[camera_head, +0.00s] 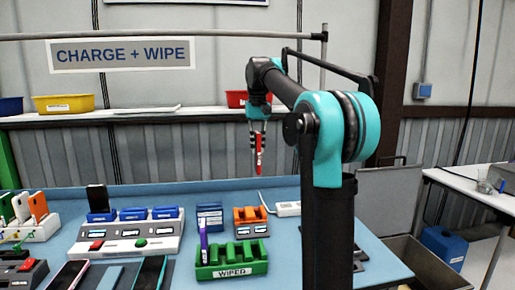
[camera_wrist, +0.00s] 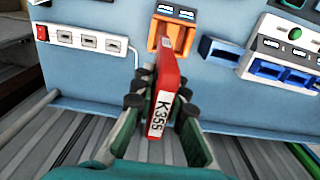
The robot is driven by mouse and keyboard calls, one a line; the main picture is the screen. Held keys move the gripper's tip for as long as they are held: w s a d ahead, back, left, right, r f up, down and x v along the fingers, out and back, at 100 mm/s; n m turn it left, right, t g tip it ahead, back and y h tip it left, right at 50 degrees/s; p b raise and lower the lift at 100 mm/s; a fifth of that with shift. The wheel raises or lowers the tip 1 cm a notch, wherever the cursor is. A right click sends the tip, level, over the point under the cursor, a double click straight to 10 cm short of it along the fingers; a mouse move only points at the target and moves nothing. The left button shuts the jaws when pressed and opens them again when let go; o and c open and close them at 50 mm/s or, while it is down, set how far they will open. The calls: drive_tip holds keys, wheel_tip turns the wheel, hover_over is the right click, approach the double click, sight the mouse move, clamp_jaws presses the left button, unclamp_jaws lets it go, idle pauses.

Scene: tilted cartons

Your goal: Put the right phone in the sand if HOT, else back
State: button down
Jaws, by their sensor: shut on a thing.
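My gripper (camera_head: 258,135) is shut on a red phone (camera_head: 259,160), which hangs upright in the air above the back of the blue bench. In the wrist view my gripper (camera_wrist: 158,108) has its fingers on both sides of the red phone (camera_wrist: 168,75), whose white label reads K355. An orange dock (camera_head: 250,214) stands on the bench, with small lit displays whose text is too small to read. It also shows in the wrist view (camera_wrist: 172,38), beyond the phone's far end. I cannot make out any sand.
A green WIPED rack (camera_head: 232,261) holds a purple phone (camera_head: 203,243). A white charging station (camera_head: 125,236) holds a black phone (camera_head: 97,198). A white power strip (camera_head: 288,208) lies right of the orange dock. A grey bin (camera_head: 420,262) stands at the bench's right.

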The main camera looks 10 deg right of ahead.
sight(257, 132)
drive_tip(key=shift+r, duration=0.2)
idle(0.3)
drive_tip(key=shift+r, duration=2.9)
drive_tip(key=shift+s+a, duration=0.1)
